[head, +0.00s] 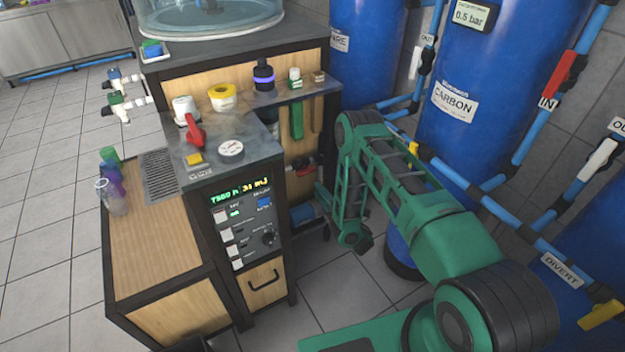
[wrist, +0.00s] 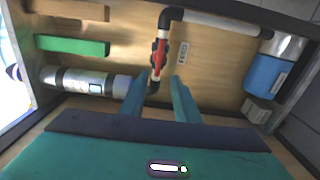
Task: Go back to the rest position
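My gripper (wrist: 157,86) shows in the wrist view as two teal fingers, apart, with nothing held between them. It faces the wooden back of an open bay in the rack. A red-handled valve (wrist: 158,55) on a black and white pipe lies beyond the fingertips, in line with the gap; I cannot tell how far. In the head view my green arm (head: 440,225) is folded at the right of the rack, bent down beside its side opening. The fingers are not clearly visible there.
Blue tanks (head: 470,95) and pipes stand close right of my arm. The rack's counter (head: 215,150) holds a red lever (head: 194,131). Floor at left is clear.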

